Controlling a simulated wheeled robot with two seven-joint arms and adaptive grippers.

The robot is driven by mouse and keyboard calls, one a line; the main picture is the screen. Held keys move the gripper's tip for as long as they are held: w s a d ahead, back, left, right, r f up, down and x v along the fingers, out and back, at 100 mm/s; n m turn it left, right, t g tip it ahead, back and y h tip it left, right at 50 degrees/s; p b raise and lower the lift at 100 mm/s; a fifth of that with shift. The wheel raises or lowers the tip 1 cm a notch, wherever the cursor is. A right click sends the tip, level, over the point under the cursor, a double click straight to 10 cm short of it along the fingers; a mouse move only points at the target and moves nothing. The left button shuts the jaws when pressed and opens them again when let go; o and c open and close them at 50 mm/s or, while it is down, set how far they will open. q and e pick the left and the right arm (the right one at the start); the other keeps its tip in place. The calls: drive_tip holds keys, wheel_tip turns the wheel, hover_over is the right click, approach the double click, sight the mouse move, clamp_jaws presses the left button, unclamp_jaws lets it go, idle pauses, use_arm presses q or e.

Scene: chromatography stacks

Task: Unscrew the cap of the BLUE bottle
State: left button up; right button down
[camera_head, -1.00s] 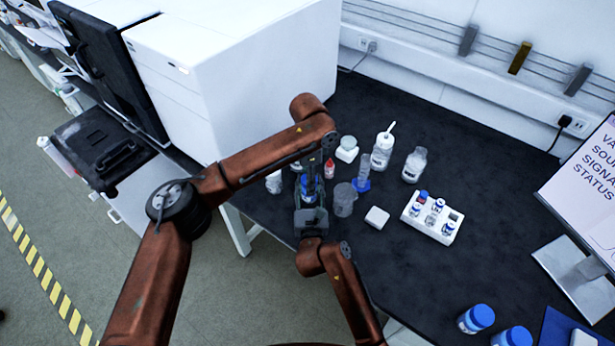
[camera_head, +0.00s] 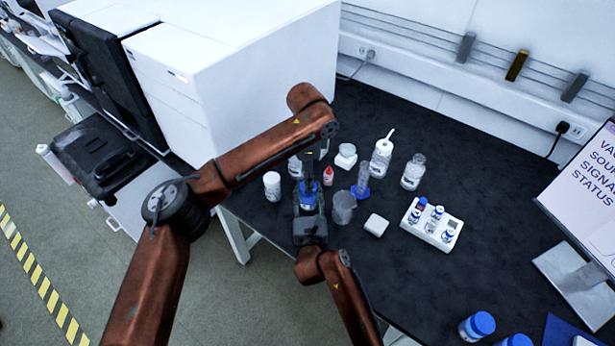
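The blue bottle (camera_head: 308,200) stands near the table's left front edge, and only a small blue part of it shows between my grippers. My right gripper (camera_head: 309,208) comes in from below, with its fingers around the bottle's sides, and appears shut on it. My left gripper (camera_head: 311,178) points down from above, with its fingertips at the top of the bottle. The cap is mostly hidden by the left fingers, and I cannot tell whether they are shut on it.
A white bottle (camera_head: 271,187), a red-and-white dropper bottle (camera_head: 328,176), a clear beaker (camera_head: 343,208) and a cylinder with a blue base (camera_head: 362,180) stand close by. A white vial rack (camera_head: 432,224) is to the right.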

use_arm(q)
drive_tip(key=m, duration=0.1)
drive_tip(key=r+m, duration=0.2)
drive_tip(key=shift+w+r+m, duration=0.25)
drive_tip(key=shift+m, duration=0.05)
use_arm(e)
drive_tip(key=shift+r, duration=0.1)
use_arm(q)
drive_tip(key=shift+d+f, duration=0.1)
drive_tip(key=shift+f, duration=3.8)
drive_tip(key=c, duration=1.2)
drive_tip(key=n, duration=0.4)
drive_tip(key=shift+w+r+n, duration=0.1)
drive_tip(key=shift+n, duration=0.4)
drive_tip(key=o, duration=1.3)
